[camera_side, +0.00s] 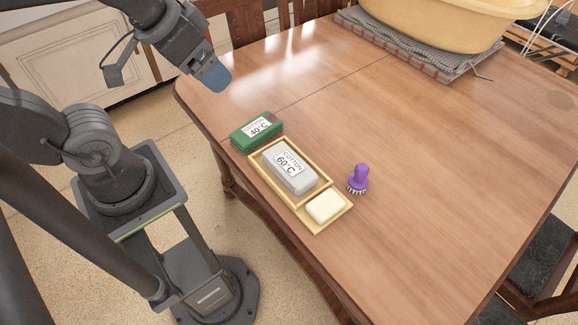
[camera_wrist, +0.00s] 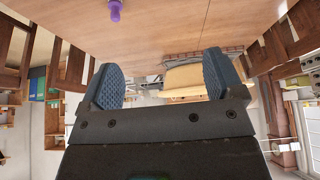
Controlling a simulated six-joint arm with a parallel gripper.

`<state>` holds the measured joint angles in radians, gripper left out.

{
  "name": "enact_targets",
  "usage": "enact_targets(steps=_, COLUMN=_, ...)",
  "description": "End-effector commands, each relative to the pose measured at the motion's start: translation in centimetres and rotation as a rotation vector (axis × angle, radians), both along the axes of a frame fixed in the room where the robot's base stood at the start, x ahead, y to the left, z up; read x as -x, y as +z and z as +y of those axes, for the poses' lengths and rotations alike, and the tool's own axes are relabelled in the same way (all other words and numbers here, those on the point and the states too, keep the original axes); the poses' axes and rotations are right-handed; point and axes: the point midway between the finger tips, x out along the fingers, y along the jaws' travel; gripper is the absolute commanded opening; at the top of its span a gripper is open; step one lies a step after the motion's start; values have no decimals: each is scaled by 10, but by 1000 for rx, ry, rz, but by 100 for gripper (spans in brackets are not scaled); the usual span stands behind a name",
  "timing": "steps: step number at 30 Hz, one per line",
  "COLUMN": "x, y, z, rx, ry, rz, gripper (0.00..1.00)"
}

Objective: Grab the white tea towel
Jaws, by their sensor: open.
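A white-grey block-shaped bundle (camera_side: 291,170), which I take for the white tea towel, lies in the larger compartment of a shallow wooden tray (camera_side: 257,163). Its label reads "COTTON 60°C". My gripper (camera_side: 210,76) is in the air at the table's left end, above and to the left of the bundle, well apart from it. In the wrist view my gripper (camera_wrist: 160,78) has its two blue-padded fingers spread wide with nothing between them. The bundle is not in the wrist view.
A green bundle (camera_side: 257,130) labelled "COTTON 40°C" lies against the tray's far end. A cream block (camera_side: 324,207) sits in the tray's small compartment. A purple brush (camera_side: 358,178) stands right of the tray. A yellow basin (camera_side: 445,22) rests on a grey mat (camera_side: 408,47) at the back.

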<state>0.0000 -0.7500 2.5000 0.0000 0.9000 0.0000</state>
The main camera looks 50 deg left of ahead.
Motion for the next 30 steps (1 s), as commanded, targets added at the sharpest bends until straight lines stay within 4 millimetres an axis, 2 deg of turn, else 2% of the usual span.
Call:
enact_targets(steps=5, x=-6, y=-2, z=-1, rx=-19, ry=-39, rz=17, gripper=87)
enact_targets(steps=8, x=-20, y=-9, z=-3, rx=-66, ry=-144, rz=59, gripper=87)
enact_targets(steps=11, x=-43, y=-22, z=-7, rx=-134, ry=-316, rz=119, gripper=87)
enact_targets(steps=17, x=-89, y=-65, z=-18, rx=-261, ry=-720, rz=235, gripper=87)
enact_targets(steps=21, x=-116, y=-107, z=-27, rx=-323, ry=-1011, rz=306, gripper=87)
enact_targets(steps=27, x=-139, y=-166, z=-38, rx=-370, ry=-1360, rz=367, gripper=87)
enact_targets(steps=30, x=-143, y=-184, z=-41, rx=-379, ry=-1466, rz=380, gripper=87)
